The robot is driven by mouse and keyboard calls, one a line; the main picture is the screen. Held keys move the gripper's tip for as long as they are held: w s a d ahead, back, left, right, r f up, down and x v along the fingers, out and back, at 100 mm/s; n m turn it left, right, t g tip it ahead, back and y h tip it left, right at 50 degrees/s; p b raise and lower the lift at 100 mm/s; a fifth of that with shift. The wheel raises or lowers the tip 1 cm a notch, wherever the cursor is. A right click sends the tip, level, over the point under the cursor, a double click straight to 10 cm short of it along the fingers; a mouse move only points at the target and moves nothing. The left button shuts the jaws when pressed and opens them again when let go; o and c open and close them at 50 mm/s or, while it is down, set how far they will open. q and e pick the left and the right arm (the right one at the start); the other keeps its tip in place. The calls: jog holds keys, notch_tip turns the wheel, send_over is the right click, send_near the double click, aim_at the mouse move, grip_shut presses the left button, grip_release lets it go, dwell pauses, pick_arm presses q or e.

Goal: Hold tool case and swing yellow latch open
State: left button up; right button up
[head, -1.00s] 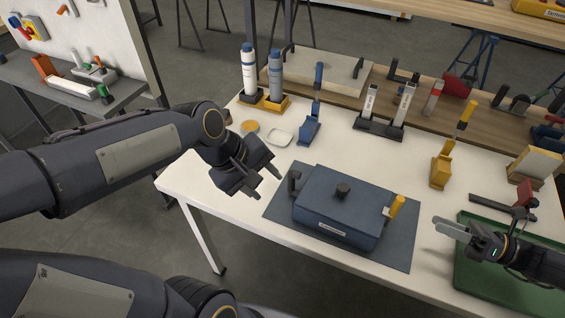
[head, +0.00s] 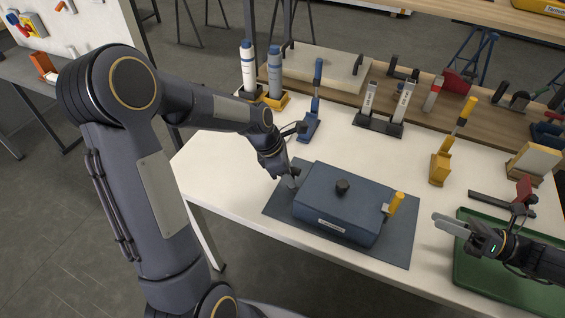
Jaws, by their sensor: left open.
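The blue tool case (head: 338,203) lies shut on a grey mat (head: 398,262), with a black knob on its lid and a pale label on its front. Its yellow latch (head: 396,203) stands upright and slightly tilted at the case's right end. My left gripper (head: 292,181) is open at the case's left end and covers the dark handle there. I cannot tell whether its fingers are around or only beside that handle. My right gripper (head: 448,225) is to the right of the case, apart from the latch, with its pale fingers pointing left. Its finger gap is not clear.
A green tray (head: 470,290) lies under my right arm, with a red-handled clamp (head: 522,193) behind it. A blue-handled clamp (head: 311,118), a yellow-handled clamp (head: 441,165) and two bottles (head: 275,75) stand behind the case. The white tabletop between case and clamps is clear.

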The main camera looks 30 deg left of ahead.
pick_arm(q)
jog(key=shift+x, duration=1.2)
